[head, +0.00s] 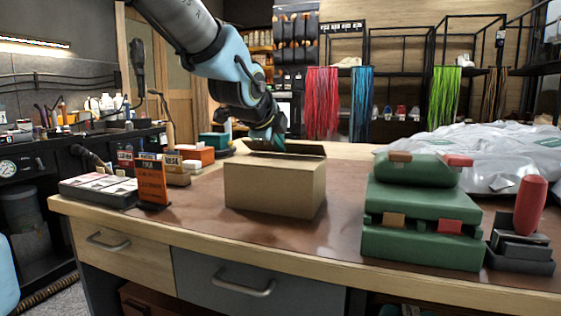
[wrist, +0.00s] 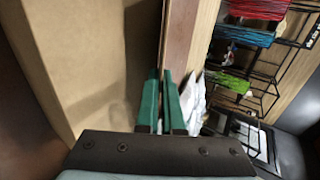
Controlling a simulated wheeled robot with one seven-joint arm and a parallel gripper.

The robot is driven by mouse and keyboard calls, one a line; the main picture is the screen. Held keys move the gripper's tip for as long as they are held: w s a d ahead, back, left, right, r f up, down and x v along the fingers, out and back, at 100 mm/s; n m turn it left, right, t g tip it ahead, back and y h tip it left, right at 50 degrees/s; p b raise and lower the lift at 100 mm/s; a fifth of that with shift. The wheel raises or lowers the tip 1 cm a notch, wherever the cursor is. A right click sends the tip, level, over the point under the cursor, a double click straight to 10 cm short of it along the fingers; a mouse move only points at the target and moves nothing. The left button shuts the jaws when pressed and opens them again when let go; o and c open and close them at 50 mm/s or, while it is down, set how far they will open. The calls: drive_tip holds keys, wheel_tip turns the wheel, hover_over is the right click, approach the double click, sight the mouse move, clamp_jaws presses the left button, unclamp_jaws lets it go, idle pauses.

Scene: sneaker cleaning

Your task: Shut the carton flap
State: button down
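The tan cardboard carton (head: 275,188) stands on the workbench in the head view. A flap (head: 292,148) stands raised along its far top side, its inner face dark. My gripper (head: 271,134) reaches down from above to the left part of this flap. In the wrist view, the carton's tan cardboard (wrist: 65,65) fills the left side. The two green fingers (wrist: 161,103) are close together with a narrow gap. The flap's edge (wrist: 164,45) runs down to their tips. I cannot tell whether the flap is clamped between them or only touched.
Green stacked cases (head: 420,215) and a red-handled tool (head: 530,205) stand on the right. A wrapped white pile (head: 480,155) lies behind them. An orange sign (head: 152,182) and a tray (head: 97,190) stand left. The bench top (head: 235,227) before the carton is clear.

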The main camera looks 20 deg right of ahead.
drive_tip(key=shift+s+f+t+b, duration=0.1)
drive_tip(key=shift+f+t+b, duration=0.15)
drive_tip(key=shift+b, duration=0.8)
drive_tip(key=c, duration=1.1)
unclamp_jaws()
drive_tip(key=shift+o, duration=0.2)
drive_tip(key=shift+r+p, duration=0.1)
drive_tip(key=shift+p, duration=0.2)
